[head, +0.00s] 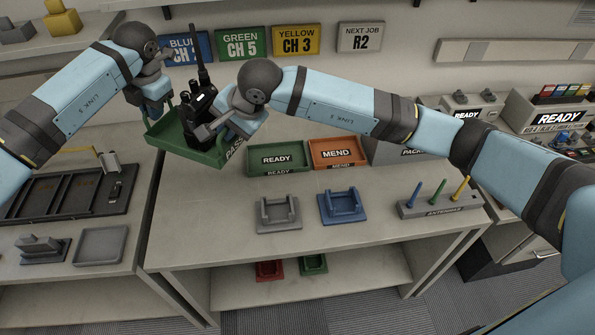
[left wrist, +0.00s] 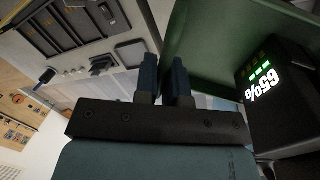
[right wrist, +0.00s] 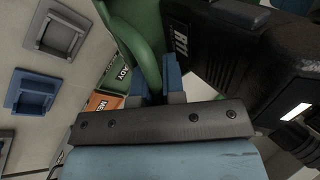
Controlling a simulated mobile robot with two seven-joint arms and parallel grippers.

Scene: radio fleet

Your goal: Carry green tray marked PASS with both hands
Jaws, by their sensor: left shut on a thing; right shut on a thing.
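The green tray marked PASS (head: 165,143) is held up above the bench, with a black radio (head: 200,112) standing in it. My left gripper (head: 158,110) is shut on the tray's left end. My right gripper (head: 222,132) is shut on its right end, close by the PASS lettering. In the left wrist view the tray wall (left wrist: 215,35) is beside the fingers (left wrist: 166,75), and the radio's display (left wrist: 262,80) reads 65%. In the right wrist view the fingers (right wrist: 160,80) are at the tray's green handle (right wrist: 146,35), with the radio (right wrist: 235,55) beside them.
On the bench below are the READY tray (head: 277,158), the MEND tray (head: 337,152), a grey cradle (head: 278,212), a blue cradle (head: 343,206) and an antenna rack (head: 440,205). Channel signs (head: 240,42) hang behind. The bench's front left is clear.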

